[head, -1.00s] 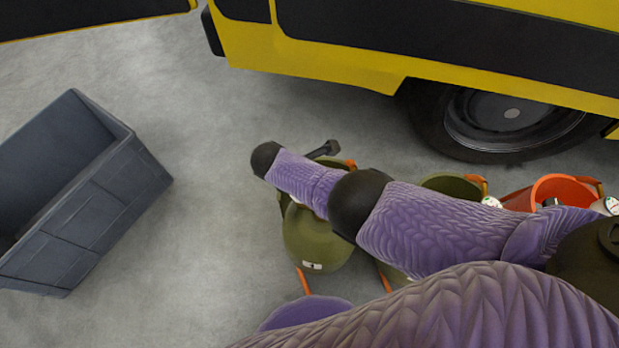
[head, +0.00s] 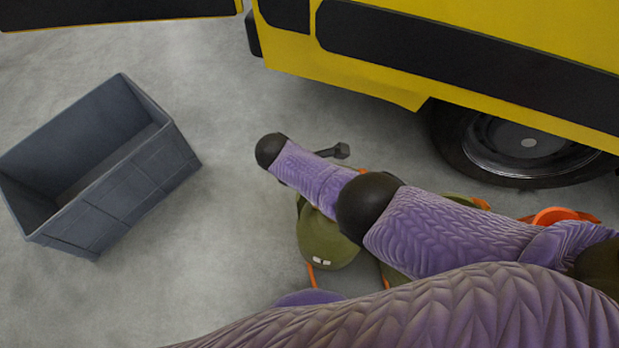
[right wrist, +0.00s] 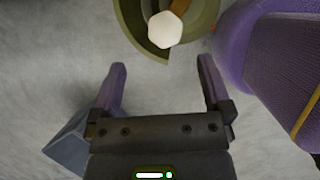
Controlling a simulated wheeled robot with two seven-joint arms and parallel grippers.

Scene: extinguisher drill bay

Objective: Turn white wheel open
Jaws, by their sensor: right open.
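In the right wrist view a white, roughly hexagonal knob (right wrist: 165,29), which may be the white wheel, sits over an olive-green round vessel (right wrist: 203,20) at the top. My right gripper (right wrist: 162,66) is open and empty. Its two purple fingers point toward the white knob, which lies beyond the tips and between their lines; no contact shows. In the head view a purple arm covers much of an olive vessel (head: 328,244) with orange parts, and the white knob is hidden there. My left gripper is not in view.
A grey open bin (head: 125,195) stands on the left. A yellow and black vehicle (head: 440,50) with a wheel (head: 520,150) stands at the back right. An orange bucket (head: 556,215) is mostly hidden behind the arm. Bare concrete floor lies between bin and vessels.

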